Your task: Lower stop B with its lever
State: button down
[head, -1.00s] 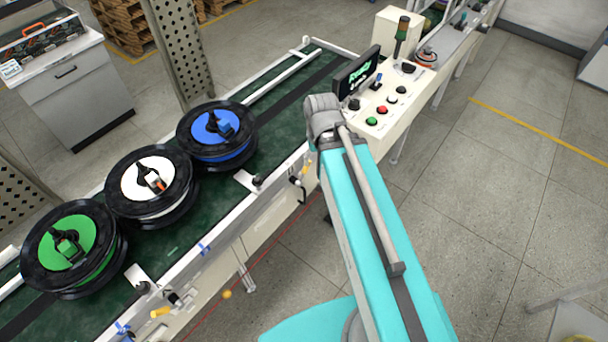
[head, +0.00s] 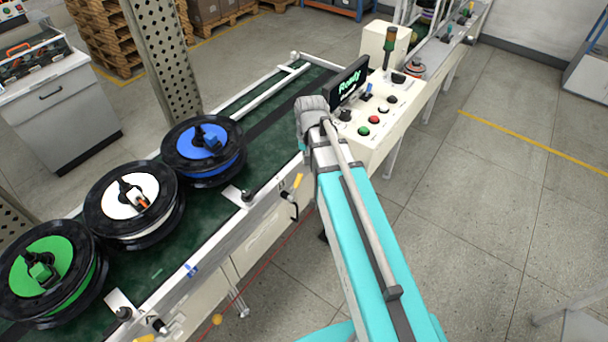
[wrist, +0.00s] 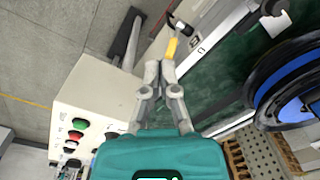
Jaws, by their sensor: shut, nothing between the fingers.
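The lever for stop B, with a yellow grip (head: 298,181), sits on the near side of the conveyor, beside the blue reel's end. In the wrist view its yellow grip (wrist: 171,48) is just beyond my fingertips. My gripper (wrist: 160,66) is shut and empty; whether its tips touch the grip I cannot tell. In the head view my arm hides the gripper. Stop B (head: 247,196) is a white plate with a dark knob on the near rail; it also shows in the wrist view (wrist: 274,18). Whether it is raised is unclear.
Blue (head: 204,151), white (head: 134,204) and green (head: 47,271) reels stand in a row on the conveyor. Another stop (head: 124,312) is at the lower left. A control box with buttons and a "Ready" screen (head: 348,82) is right of the conveyor, close to my arm.

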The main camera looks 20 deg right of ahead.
aim_at(296, 186)
jog(key=w+d+f+m+b, duration=0.2)
jog(key=w+f+b, duration=0.4)
jog(key=w, duration=0.3)
jog(key=w+d+f+m+b, duration=0.3)
jog(key=w+f+b, duration=0.3)
jog(key=w, duration=0.3)
jog(key=shift+d+f+m+y, duration=0.3)
jog(key=shift+d+f+y, duration=0.1)
jog(key=shift+d+f, duration=0.1)
jog(key=shift+r, duration=0.1)
notch_tip(296, 186, down, 10)
jog(key=a+b, duration=0.1)
jog(key=b, duration=0.9)
jog(key=s+a+p, duration=0.1)
jog(key=s+a+r, duration=0.1)
jog(key=s, duration=0.1)
jog(key=shift+a+r+p, duration=0.2)
jog(key=shift+r+p, duration=0.1)
jog(key=shift+p, duration=0.05)
jog(key=shift+d, duration=0.15)
jog(key=shift+r, duration=0.1)
